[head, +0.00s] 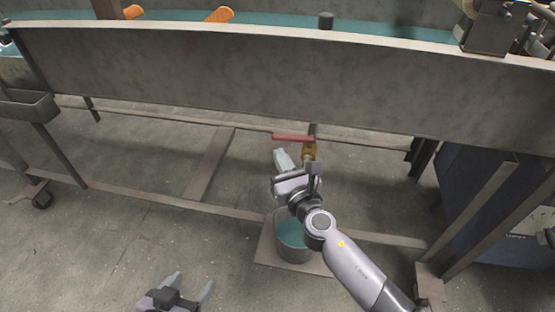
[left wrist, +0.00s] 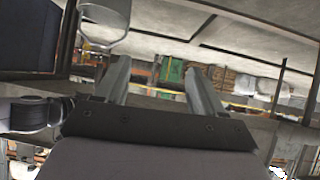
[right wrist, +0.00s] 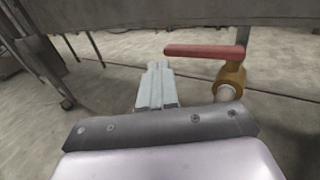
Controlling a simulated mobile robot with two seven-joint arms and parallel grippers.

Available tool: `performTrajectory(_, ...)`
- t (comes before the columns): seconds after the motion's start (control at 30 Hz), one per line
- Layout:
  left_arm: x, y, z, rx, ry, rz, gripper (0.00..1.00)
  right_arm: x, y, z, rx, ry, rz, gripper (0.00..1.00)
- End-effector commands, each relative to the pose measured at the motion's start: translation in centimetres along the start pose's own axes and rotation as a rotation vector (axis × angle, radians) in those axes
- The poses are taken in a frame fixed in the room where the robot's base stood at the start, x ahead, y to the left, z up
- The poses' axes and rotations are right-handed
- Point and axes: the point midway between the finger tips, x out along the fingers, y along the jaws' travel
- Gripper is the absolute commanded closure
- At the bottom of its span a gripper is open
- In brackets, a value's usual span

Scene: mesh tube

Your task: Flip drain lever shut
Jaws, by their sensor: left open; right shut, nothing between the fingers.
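The drain lever is a red handle (head: 293,138) under the trough, on a brass valve (head: 309,151) at the foot of a short drain pipe. The handle points left, roughly level, across the pipe. In the right wrist view the red handle (right wrist: 205,51) and brass valve (right wrist: 230,80) lie ahead and to the right of the fingers. My right gripper (head: 281,158) is shut and empty, just below and left of the handle, apparently apart from it. My left gripper (head: 190,288) is open and empty, low at the bottom of the head view, far from the lever.
A bucket (head: 293,240) with teal contents stands on a flat board (head: 268,250) below the valve, partly hidden by my right arm. The grey trough wall (head: 200,75) hangs above. Frame rails (head: 150,197) run near the floor. A dark blue box (head: 480,190) stands at right.

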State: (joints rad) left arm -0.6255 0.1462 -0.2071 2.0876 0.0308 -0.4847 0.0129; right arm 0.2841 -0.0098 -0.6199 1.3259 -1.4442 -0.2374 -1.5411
Motion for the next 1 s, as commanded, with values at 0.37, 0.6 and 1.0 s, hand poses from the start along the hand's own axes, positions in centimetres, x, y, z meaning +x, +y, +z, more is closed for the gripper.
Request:
performTrajectory(0.37,-0.6,-1.1,0.5,-0.008,-0.026,-0.023,0.31,-6.4,3.2,0.0,0.002,0.003,0.000,1.00)
performTrajectory(0.6,-0.7,-1.2,1.1,-0.009,-0.037,-0.023,0.31,-8.6,4.4,-0.1,0.000,0.001,0.000,1.00)
performTrajectory(1.0,-0.7,-1.1,1.0,-0.010,-0.036,-0.022,0.31,-8.9,4.6,-0.1,0.000,0.001,-0.001,1.00)
